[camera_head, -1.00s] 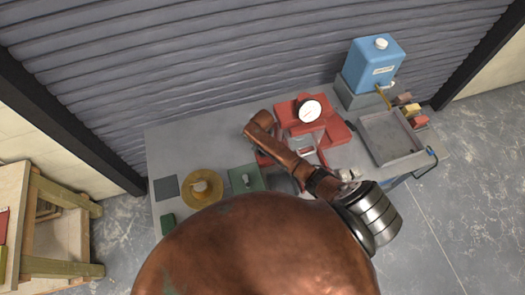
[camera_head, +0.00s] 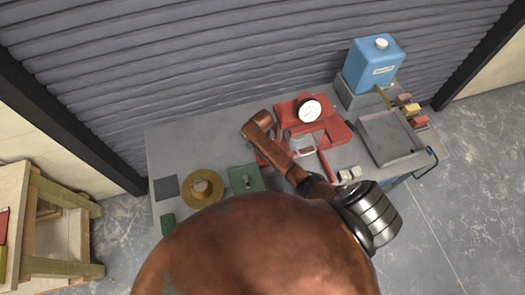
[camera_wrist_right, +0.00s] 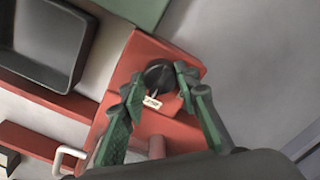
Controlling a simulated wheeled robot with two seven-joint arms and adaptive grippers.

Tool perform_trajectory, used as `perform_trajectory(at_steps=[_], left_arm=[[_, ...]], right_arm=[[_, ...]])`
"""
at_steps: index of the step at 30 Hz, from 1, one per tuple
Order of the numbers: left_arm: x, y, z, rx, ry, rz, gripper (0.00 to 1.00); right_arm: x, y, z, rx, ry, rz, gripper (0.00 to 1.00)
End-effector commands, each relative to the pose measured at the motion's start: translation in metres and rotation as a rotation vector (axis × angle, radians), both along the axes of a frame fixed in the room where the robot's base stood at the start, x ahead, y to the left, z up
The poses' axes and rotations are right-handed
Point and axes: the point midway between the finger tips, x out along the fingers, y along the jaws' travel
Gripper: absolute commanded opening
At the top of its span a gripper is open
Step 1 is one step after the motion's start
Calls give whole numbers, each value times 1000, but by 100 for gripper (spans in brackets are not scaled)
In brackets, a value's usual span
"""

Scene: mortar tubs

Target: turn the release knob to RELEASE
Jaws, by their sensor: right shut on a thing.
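The black round release knob (camera_wrist_right: 160,74) sits on a red housing (camera_wrist_right: 183,62) in the right wrist view. A small white label (camera_wrist_right: 153,102) lies beside it, its text too small to read. My right gripper (camera_wrist_right: 158,80) has its green fingers on either side of the knob and is shut on it. In the head view my brown arm crosses in front of the red press (camera_head: 332,130) with its white dial (camera_head: 310,110) and hides the gripper and knob. My left gripper is in neither view.
A blue canister (camera_head: 374,66) stands at the back right of the grey bench, near a grey tray (camera_head: 390,137). A yellow round dish (camera_head: 202,187) and a green plate (camera_head: 246,178) lie at the left. Small pale blocks (camera_head: 349,173) sit near my arm.

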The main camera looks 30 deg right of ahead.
Motion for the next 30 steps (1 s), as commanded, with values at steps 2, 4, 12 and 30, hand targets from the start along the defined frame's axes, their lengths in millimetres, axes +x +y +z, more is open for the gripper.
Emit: perform_trajectory(at_steps=[2, 4, 12, 30], left_arm=[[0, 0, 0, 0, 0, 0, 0], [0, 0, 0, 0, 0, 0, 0], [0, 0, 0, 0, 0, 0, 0], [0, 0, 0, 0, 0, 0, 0]], right_arm=[[-1, 0, -1, 1, 2, -2, 5], [-1, 0, -1, 1, 2, -1, 5], [0, 0, -1, 1, 1, 0, 47], [2, 1, 47, 3, -5, 1, 47]])
